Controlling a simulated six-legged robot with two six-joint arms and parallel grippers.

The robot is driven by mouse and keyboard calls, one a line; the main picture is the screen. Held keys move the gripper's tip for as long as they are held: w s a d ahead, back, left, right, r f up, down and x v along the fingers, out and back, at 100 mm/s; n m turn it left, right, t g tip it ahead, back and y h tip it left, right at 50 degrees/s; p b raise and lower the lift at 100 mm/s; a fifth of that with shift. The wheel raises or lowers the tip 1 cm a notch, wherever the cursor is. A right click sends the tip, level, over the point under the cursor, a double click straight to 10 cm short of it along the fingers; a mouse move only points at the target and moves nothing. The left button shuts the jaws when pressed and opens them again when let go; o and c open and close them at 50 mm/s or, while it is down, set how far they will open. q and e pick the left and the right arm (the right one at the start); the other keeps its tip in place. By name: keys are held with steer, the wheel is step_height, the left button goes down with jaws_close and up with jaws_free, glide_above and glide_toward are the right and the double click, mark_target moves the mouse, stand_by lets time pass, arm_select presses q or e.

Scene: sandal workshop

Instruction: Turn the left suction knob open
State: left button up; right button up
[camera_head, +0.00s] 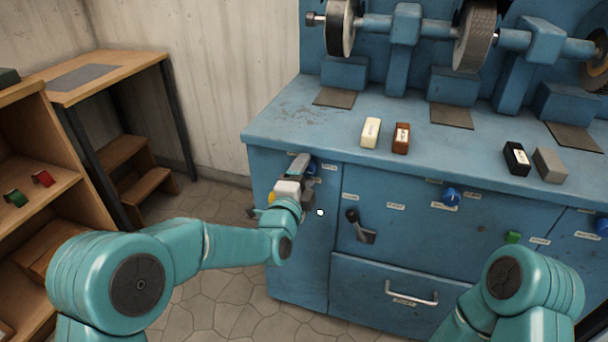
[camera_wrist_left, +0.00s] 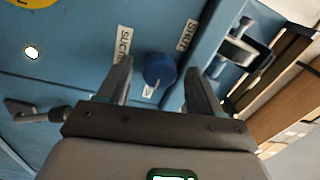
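The left suction knob is a round blue knob on the blue cabinet front; in the head view (camera_head: 311,169) it is partly covered by my gripper. In the left wrist view the knob (camera_wrist_left: 160,70) sits between the two fingers, beside a partly hidden SUCTION label (camera_wrist_left: 123,42) and a SHUT label (camera_wrist_left: 187,35). Another small label is partly hidden by the knob. My left gripper (camera_wrist_left: 158,66) is open around the knob, with a gap visible on each side; contact does not show. In the head view my left gripper (camera_head: 300,170) points at the cabinet's upper left. My right gripper is out of view.
Another blue knob (camera_head: 451,196), a dark lever (camera_head: 358,220) and a green button (camera_head: 513,237) are on the front to the right. A drawer handle (camera_head: 412,297) is below. Small blocks lie on the bench top (camera_head: 300,115). Wooden shelving (camera_head: 35,150) stands left; floor between is clear.

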arm_select(q)
steer(key=v, duration=1.6)
steer(key=shift+s+a+f, duration=0.1)
steer(key=shift+s+f, duration=0.05)
steer(key=a+f+n+g+y, duration=0.25)
steer(key=a+f, duration=0.45)
steer(key=f, duration=0.6)
steer(key=s+a+f+n+g, duration=0.1)
steer(key=s+f+n+g, duration=0.5)
steer(key=f, duration=0.4)
steer(key=s+a+f+n+g, duration=0.1)
steer(key=s+f+n+g, duration=0.3)
steer(key=s+f, duration=0.5)
steer(key=s+d+f+n+g, duration=0.25)
steer(key=s+n+g, duration=0.25)
steer(key=s+n, duration=0.4)
step_height(320, 180, up, 22)
steer(key=p, duration=2.3)
steer(key=shift+w+r+h+p, duration=0.25)
steer(key=shift+w+h+p, duration=0.15)
steer(key=shift+w+h, duration=0.05)
